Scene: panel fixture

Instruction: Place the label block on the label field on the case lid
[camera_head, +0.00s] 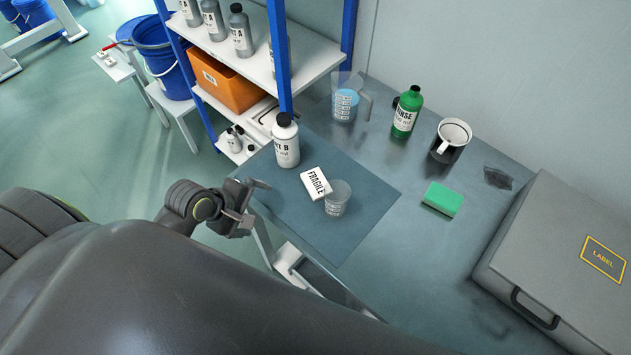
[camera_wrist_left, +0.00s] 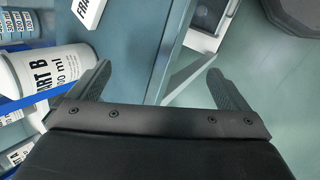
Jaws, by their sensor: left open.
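The label block, a white block marked FRAGILE (camera_head: 316,184), lies on the dark mat beside a small clear cup; a corner of it also shows at the top of the left wrist view (camera_wrist_left: 88,11). The yellow-outlined label field (camera_head: 603,259) is on the grey case lid (camera_head: 560,235) at the far right. My left gripper (camera_head: 252,200) is open and empty at the mat's left edge, left of the block and apart from it. Its two fingers show in the left wrist view (camera_wrist_left: 160,88). My right gripper is not in view.
A white PART B bottle (camera_head: 286,142) stands on the mat (camera_head: 345,235) behind the block. The small cup (camera_head: 338,197) is close at the block's right. A green sponge (camera_head: 442,199), black-and-white mug (camera_head: 451,140), green bottle (camera_head: 407,112) and clear jug (camera_head: 344,98) stand farther right and back.

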